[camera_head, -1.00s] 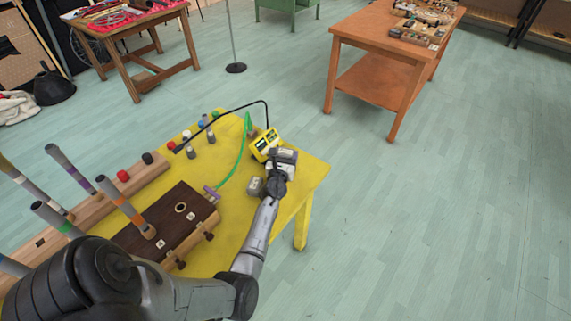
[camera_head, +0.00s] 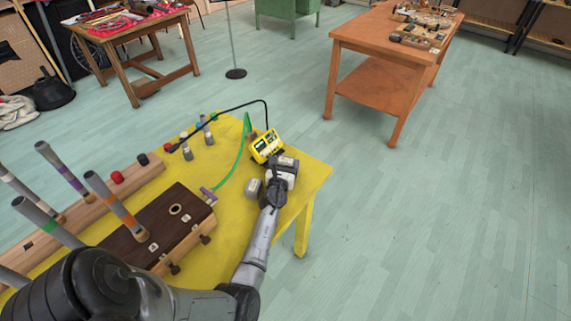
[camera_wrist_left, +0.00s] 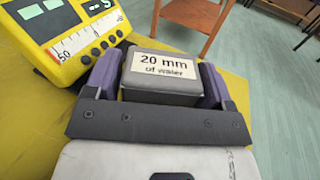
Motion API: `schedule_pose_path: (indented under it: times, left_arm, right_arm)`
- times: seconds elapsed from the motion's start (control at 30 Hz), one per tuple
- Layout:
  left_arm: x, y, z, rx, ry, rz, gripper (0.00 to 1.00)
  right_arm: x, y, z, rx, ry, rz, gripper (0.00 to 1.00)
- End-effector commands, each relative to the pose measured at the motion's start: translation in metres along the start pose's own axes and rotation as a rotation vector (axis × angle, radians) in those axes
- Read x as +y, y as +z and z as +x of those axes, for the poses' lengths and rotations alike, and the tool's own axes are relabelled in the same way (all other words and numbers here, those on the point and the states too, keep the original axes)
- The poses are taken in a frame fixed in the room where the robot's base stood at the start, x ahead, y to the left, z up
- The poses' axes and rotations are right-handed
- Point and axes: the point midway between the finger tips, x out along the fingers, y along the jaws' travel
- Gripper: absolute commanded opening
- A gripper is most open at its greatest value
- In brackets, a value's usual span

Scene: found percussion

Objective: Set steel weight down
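A grey steel block labelled "20 mm of water" (camera_wrist_left: 165,68), which I take as the steel weight, sits between the two purple fingers of my left gripper (camera_wrist_left: 162,82) in the left wrist view. The fingers flank it on both sides and appear to press on it. In the head view my left gripper (camera_head: 284,167) is low over the right end of the yellow table (camera_head: 305,185). I cannot tell whether the block's underside touches the tabletop. My right gripper is not in view.
A yellow meter (camera_head: 266,146) stands just beyond the gripper. Another grey block (camera_head: 254,187) lies close to its left. The table's right edge is near.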

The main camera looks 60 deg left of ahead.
Motion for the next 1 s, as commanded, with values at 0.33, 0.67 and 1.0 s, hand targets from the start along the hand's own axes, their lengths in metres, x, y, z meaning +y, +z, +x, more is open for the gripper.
schedule_pose_path:
  times: [0.33,0.67,1.0]
  left_arm:
    - [0.000,0.000,0.000,0.000,0.000,0.000,0.91]
    - [-0.001,0.005,-0.030,0.003,-0.001,0.000,0.91]
    - [0.000,0.004,-0.092,0.002,0.000,0.001,0.91]
  right_arm:
    - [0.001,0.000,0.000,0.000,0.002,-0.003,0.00]
    - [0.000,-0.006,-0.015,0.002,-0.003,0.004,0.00]
    - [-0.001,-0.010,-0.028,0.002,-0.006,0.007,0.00]
